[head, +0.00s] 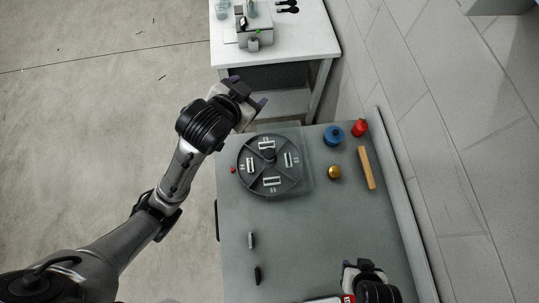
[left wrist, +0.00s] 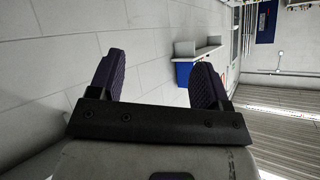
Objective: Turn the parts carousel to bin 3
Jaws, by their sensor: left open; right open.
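The parts carousel (head: 286,184) is a round dark grey disc lying flat on the grey bench. It has a raised hub (head: 268,155) and several light rectangular bins with labels too small to read surely. A small red marker (head: 233,170) sits just off its left rim. My left gripper (head: 248,91) is open beyond the carousel's far-left side, apart from it. In the left wrist view its two fingers (left wrist: 157,70) are spread with nothing between them. My right gripper (head: 365,266) is open and empty over the bench's near right part, away from the carousel.
A blue round part (head: 334,135), a red part (head: 360,128), a brass-coloured part (head: 334,172) and a wooden bar (head: 367,168) stand right of the carousel. Two small dark pieces (head: 251,241) (head: 257,275) lie nearer. A white table (head: 305,45) stands beyond; a wall runs along the right.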

